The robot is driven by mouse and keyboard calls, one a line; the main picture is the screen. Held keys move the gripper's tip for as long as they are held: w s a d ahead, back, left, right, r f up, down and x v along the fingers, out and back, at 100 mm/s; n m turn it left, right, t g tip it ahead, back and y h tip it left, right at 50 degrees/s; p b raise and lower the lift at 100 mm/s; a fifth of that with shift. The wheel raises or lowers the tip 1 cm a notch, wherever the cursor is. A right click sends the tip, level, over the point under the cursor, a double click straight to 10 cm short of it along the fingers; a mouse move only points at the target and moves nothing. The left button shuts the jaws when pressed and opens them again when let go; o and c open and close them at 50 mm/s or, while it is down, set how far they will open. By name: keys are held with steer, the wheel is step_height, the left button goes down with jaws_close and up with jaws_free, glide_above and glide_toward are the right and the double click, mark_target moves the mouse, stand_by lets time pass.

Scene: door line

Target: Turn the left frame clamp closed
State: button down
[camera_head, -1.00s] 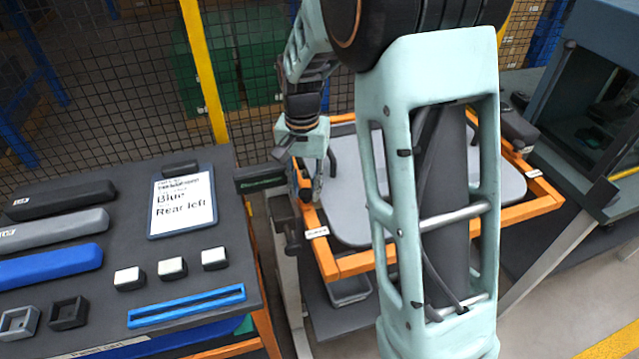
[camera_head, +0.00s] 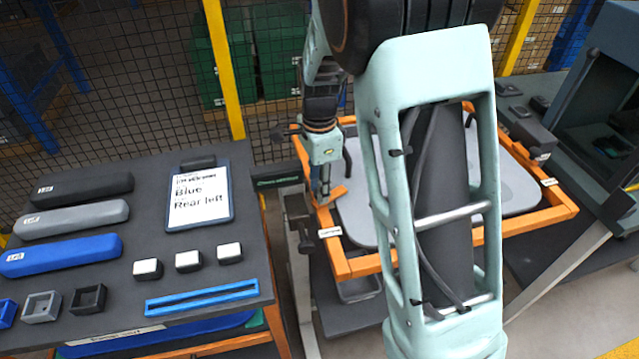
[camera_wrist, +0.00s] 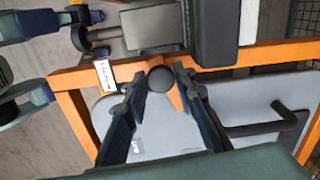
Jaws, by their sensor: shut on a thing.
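The orange frame (camera_head: 365,264) surrounds a grey panel with black handles (camera_head: 507,185). On its left rail sits the left frame clamp (camera_wrist: 161,78), a round black knob with a short orange arm (camera_wrist: 175,98) in the wrist view. In the head view, the clamp's orange arm (camera_head: 338,193) points inward to the right over the panel's edge. My gripper (camera_wrist: 163,84) points down at the clamp, its two dark fingers on either side of the knob, shut on it. In the head view, my gripper (camera_head: 325,192) partly hides the clamp.
A dark table (camera_head: 110,240) at left carries blue, grey and black bars, small blocks and a tablet (camera_head: 200,197) reading "Blue Rear left". A mesh fence is behind. A dark machine (camera_head: 600,90) is at right.

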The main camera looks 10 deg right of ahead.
steer(key=shift+w+r+m+p, duration=0.15)
steer(key=shift+m+p, duration=0.7)
steer(key=shift+m, duration=1.35)
steer(key=c, duration=1.6)
jaws_free()
step_height(320, 180, up, 12)
steer(key=shift+f, duration=0.1)
